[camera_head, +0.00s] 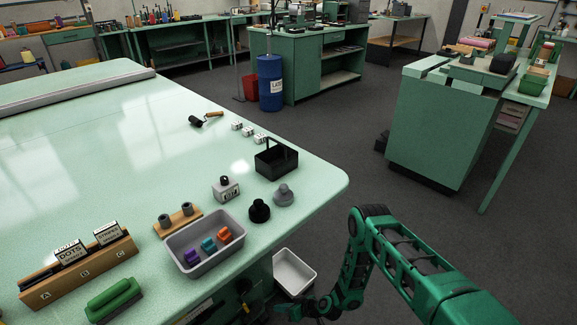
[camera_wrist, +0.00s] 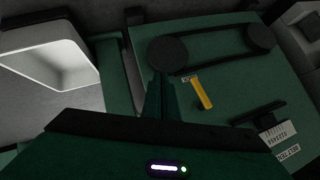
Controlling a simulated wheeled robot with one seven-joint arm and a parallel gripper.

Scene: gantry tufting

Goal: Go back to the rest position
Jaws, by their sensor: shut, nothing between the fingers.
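My green arm reaches in from the lower right in the head view, bent down past the table's right edge. My gripper (camera_head: 290,311) is low beside the green cabinet under the table, next to a white bin (camera_head: 294,272). The fingers are small and partly cut by the frame's lower edge; they look closed with nothing held. The wrist view shows the white bin (camera_wrist: 60,55) at the upper left and a green panel with a belt, pulleys and a yellow handle (camera_wrist: 201,92).
The green table (camera_head: 110,125) carries a grey tray (camera_head: 180,262) with coloured pieces, a black caddy (camera_head: 276,165), a wooden card rack (camera_head: 85,275), a green brush (camera_head: 114,298) and dark knobs. Open floor (camera_head: 330,150) lies to the right, before a green workbench (camera_head: 435,130).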

